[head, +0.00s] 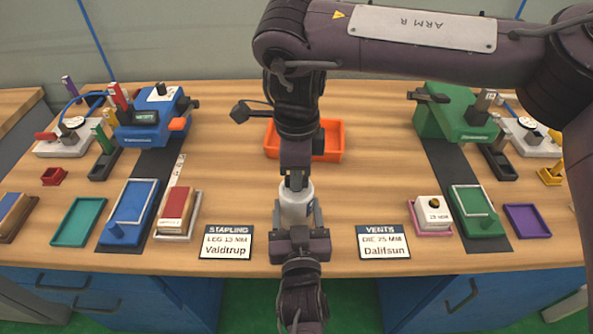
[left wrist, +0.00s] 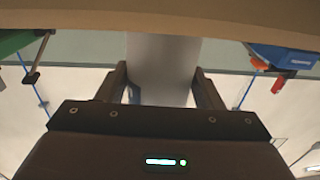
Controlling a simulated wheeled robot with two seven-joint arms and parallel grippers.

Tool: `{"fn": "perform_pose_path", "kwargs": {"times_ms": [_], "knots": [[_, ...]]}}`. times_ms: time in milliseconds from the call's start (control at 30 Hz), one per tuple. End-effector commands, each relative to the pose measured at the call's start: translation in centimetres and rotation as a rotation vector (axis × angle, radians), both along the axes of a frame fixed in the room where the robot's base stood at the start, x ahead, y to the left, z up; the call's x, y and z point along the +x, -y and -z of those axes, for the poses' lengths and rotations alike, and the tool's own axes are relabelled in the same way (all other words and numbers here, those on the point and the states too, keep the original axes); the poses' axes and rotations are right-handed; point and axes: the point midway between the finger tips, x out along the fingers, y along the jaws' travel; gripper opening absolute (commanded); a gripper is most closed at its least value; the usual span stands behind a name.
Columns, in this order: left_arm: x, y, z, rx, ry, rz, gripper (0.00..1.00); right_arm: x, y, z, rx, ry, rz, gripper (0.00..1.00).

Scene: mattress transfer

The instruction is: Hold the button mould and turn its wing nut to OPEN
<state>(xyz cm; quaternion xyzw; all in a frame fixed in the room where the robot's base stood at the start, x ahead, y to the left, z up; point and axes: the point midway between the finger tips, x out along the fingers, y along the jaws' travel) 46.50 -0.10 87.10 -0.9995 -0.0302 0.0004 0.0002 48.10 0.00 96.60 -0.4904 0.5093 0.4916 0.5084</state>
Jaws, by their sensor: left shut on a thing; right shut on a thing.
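The button mould (head: 297,207) is a pale grey, upright cylinder at the middle front of the table. My left gripper (head: 297,221) comes from the near side and is shut on its body, one finger on each side. In the left wrist view, the mould (left wrist: 163,68) is a plain grey block between the fingers. My right gripper (head: 296,181) points straight down from above and is shut on the top of the mould, where the wing nut would be. The nut is hidden by the fingers, so its angle and any OPEN mark cannot be read.
An orange tray (head: 332,141) lies behind my right arm. A blue machine (head: 152,119) stands left, a green one (head: 455,114) right. Sign cards, STAPLING (head: 226,242) and VENTS (head: 383,242), flank the mould near the front edge. Bare wood lies on both sides.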

Motion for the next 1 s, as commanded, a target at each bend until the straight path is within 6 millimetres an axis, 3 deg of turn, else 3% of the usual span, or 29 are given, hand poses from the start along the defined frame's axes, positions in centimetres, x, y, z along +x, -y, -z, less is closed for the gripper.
{"fn": "perform_pose_path", "kwargs": {"times_ms": [300,800,833,1000], "knots": [[0.0,-0.05,-0.14,-0.004,0.003,-0.002,0.16,0.18,0.08,-0.12,0.0,0.005,-0.097,0.0],[-0.01,-0.05,-0.12,-0.003,0.003,-0.002,0.16,0.21,0.1,-0.13,0.0,0.006,-0.111,0.0],[-0.01,-0.05,-0.12,-0.003,0.003,-0.002,0.16,0.2,0.1,-0.13,0.0,0.006,-0.11,0.16],[0.0,-0.03,-0.15,-0.003,0.003,-0.001,0.16,0.14,0.06,-0.09,0.0,0.004,-0.111,0.35]]}}
